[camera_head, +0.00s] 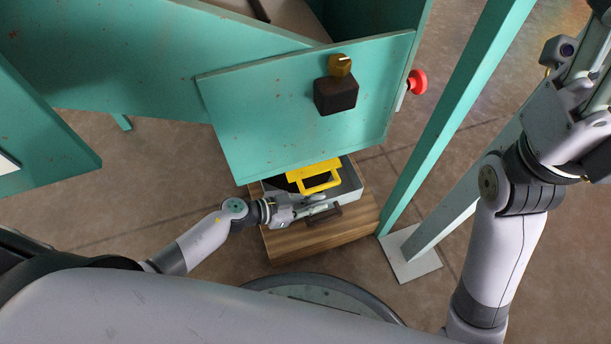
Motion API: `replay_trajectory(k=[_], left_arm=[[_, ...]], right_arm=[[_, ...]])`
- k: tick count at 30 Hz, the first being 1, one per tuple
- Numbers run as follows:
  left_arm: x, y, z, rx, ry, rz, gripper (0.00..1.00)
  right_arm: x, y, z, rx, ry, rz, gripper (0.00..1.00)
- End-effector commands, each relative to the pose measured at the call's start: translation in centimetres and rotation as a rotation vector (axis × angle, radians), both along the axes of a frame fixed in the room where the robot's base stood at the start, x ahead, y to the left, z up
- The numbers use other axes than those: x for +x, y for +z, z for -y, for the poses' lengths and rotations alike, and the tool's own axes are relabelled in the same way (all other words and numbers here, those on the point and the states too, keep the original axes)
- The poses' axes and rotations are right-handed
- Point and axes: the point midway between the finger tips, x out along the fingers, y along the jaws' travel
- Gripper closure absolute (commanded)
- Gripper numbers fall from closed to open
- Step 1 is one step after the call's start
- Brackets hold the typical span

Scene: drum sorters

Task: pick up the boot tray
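A shallow grey tray (349,187), which I take to be the boot tray, sits on a wooden block under the teal machine. A yellow piece with a loop handle (320,183) lies over its dark inside. The machine's panel hides the tray's back part. My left gripper (322,206) is at the tray's front side, its fingers pointing right, close to a dark brown bar (325,217). I cannot tell whether the fingers are open or shut, or whether they touch the tray. My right gripper (592,55) is raised at the upper right edge, partly cut off.
The wooden block (330,235) stands on the brown tiled floor. A teal post (440,135) and a white foot plate (410,258) stand to the right.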

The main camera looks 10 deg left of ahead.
Motion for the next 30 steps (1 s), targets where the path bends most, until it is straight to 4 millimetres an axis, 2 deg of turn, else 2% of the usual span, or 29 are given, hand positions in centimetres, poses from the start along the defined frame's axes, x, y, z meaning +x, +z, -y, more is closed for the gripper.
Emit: replay_trajectory(k=[4,30], left_arm=[[-0.03,-0.02,-0.02,0.000,0.000,0.000,1.00],[0.10,0.20,-0.01,0.000,-0.001,0.005,1.00]], right_arm=[[0.01,-0.01,0.00,0.000,0.000,0.000,0.41],[0.03,-0.02,-0.01,0.001,0.001,-0.001,0.41]])
